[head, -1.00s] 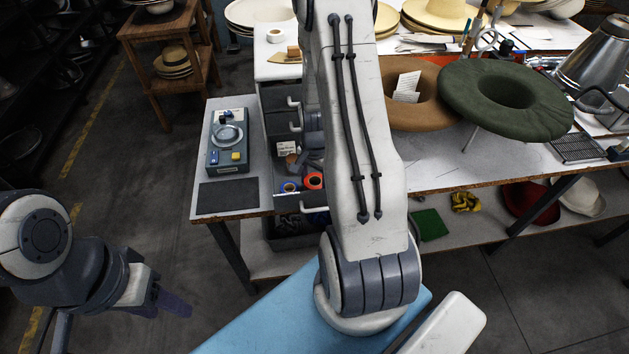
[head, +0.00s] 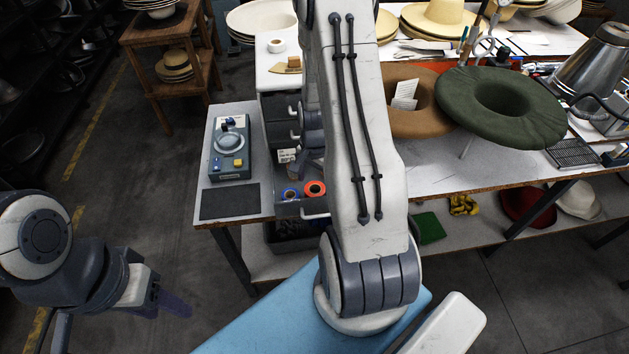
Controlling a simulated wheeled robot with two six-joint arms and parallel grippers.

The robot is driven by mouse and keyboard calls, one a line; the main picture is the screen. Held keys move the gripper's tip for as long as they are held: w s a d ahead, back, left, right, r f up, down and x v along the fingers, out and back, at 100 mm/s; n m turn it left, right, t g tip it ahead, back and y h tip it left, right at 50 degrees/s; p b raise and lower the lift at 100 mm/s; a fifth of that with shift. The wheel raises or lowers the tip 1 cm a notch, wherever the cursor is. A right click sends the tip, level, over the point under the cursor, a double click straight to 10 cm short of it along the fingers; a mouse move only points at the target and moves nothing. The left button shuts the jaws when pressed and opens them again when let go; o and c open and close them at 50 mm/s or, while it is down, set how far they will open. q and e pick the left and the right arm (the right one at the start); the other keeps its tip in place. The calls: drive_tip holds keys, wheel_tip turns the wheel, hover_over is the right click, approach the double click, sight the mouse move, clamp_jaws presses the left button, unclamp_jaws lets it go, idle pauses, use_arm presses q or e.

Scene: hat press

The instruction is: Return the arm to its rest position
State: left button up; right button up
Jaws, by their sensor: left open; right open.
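My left gripper (head: 172,304) is at the lower left, its dark purple fingers over bare floor, empty and well apart from the workbench. My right arm fills the middle of the view as a large white link with two black cables. My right gripper (head: 305,165) is mostly hidden behind that link, beside the small drawer unit. Its fingertips show only in part. I cannot tell whether the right gripper touches anything.
The workbench (head: 450,178) carries a control box (head: 230,147), a dark mat (head: 230,202), a brown hat form (head: 398,118), a green hat form (head: 510,108) and a metal vessel (head: 600,62). A wooden stand (head: 172,90) is at the upper left. The floor at left is clear.

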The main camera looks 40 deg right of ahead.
drive_tip(key=shift+r+p, duration=2.05)
drive_tip(key=shift+r, duration=0.6)
drive_tip(key=s+a+r+n, duration=0.1)
drive_tip(key=a+r+n, duration=0.5)
drive_tip(key=a, duration=0.4)
drive_tip(key=a+r+n, duration=0.5)
drive_tip(key=a+r, duration=0.2)
drive_tip(key=a, duration=0.4)
drive_tip(key=s+a+r+n, duration=0.3)
drive_tip(key=s+a+n, duration=0.2)
drive_tip(key=s, duration=0.2)
drive_tip(key=s+a+r+n+y, duration=0.1)
drive_tip(key=s+a+r+n, duration=0.3)
drive_tip(key=s+n, duration=0.2)
drive_tip(key=shift+s+a+n+b, duration=0.3)
drive_tip(key=shift+s+a, duration=0.1)
drive_tip(key=shift+s, duration=0.75)
